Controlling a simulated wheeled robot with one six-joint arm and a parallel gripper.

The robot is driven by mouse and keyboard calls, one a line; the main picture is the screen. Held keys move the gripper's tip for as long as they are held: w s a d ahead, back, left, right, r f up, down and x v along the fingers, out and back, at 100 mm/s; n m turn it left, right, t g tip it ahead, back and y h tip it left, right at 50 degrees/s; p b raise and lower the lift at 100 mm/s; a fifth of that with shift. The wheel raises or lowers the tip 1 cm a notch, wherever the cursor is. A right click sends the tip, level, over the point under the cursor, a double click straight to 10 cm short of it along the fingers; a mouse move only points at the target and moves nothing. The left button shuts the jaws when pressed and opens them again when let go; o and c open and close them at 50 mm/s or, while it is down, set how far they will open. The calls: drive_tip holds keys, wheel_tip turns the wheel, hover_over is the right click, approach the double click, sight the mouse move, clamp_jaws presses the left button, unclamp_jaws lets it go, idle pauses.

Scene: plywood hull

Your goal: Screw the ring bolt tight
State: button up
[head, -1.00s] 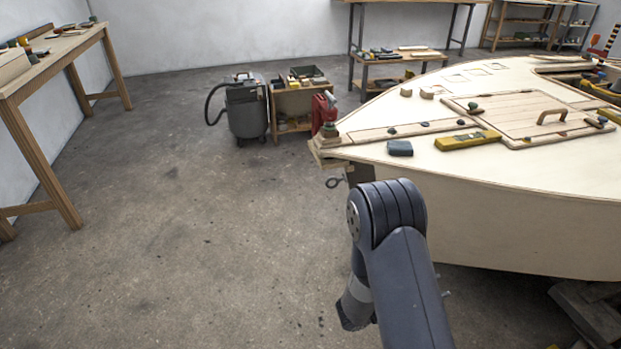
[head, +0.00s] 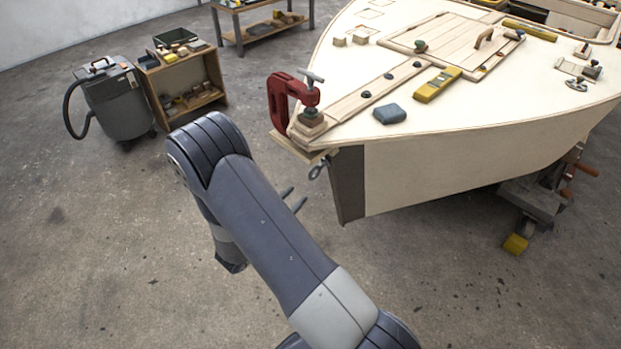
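The ring bolt (head: 318,170) is a small dark metal ring at the bow of the plywood hull (head: 480,140), just below the edge of the deck. It looks tilted, and its shank is too small to make out. My gripper (head: 293,197) is mostly hidden behind my own arm. Two grey fingertips show past the arm, with a gap between them and nothing visible in it. In the picture they are a little left of and below the ring, apart from it.
A red clamp (head: 286,99) grips the bow just above the ring. A blue-grey block (head: 389,114) and a yellow level (head: 437,84) lie on deck. A grey vacuum (head: 113,100) and a small shelf (head: 183,82) stand left. The floor before the bow is clear.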

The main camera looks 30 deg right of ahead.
sight(313, 177)
drive_tip(key=x, duration=0.9)
